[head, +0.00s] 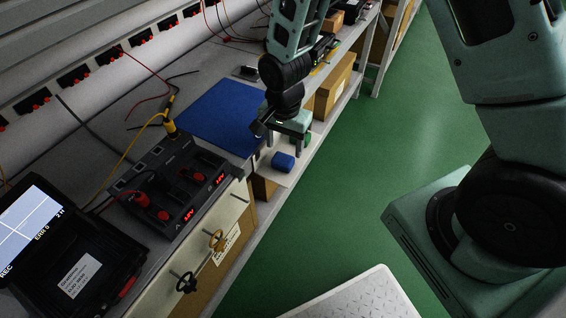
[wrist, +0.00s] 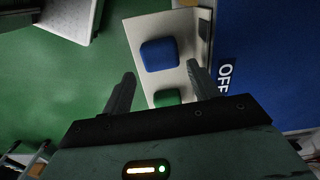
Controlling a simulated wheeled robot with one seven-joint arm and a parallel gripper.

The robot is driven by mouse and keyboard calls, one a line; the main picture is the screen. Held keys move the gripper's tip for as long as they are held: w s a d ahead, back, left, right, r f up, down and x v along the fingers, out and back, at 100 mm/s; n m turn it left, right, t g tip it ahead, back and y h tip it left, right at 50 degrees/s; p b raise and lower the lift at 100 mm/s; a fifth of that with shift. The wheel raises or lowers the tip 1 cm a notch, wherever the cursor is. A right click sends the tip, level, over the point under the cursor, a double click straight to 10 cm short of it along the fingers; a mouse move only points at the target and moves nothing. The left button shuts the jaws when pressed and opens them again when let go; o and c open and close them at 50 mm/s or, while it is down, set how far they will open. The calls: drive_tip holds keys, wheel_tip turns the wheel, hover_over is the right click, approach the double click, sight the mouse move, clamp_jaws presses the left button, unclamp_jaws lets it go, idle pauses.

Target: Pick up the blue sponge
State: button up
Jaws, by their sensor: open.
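The blue sponge (head: 283,161) is a small rounded block on a pale shelf or tray at the bench's front edge. In the wrist view, the sponge (wrist: 159,54) lies on the pale surface, beyond my fingertips and roughly between their lines. My gripper (head: 288,142) is above and close to the sponge in the head view.
A blue mat (head: 215,115) lies on the bench beside the pale surface. A power supply (head: 172,185) with red plugs and a dark case with a screen (head: 35,225) stand at the near left. A cardboard box (head: 333,90) sits below the bench top. The green floor (head: 400,130) is open.

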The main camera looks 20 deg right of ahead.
sight(283, 158)
drive_tip(key=f, duration=0.3)
drive_tip(key=f+b, duration=0.1)
drive_tip(key=f, duration=0.1)
drive_tip(key=shift+s+a+f, duration=0.1)
drive_tip(key=shift+a, duration=0.15)
drive_tip(key=c, duration=0.7)
wheel_tip(283, 158, up, 10)
drive_tip(key=shift+r+p, duration=0.1)
drive_tip(key=shift+p, duration=0.85)
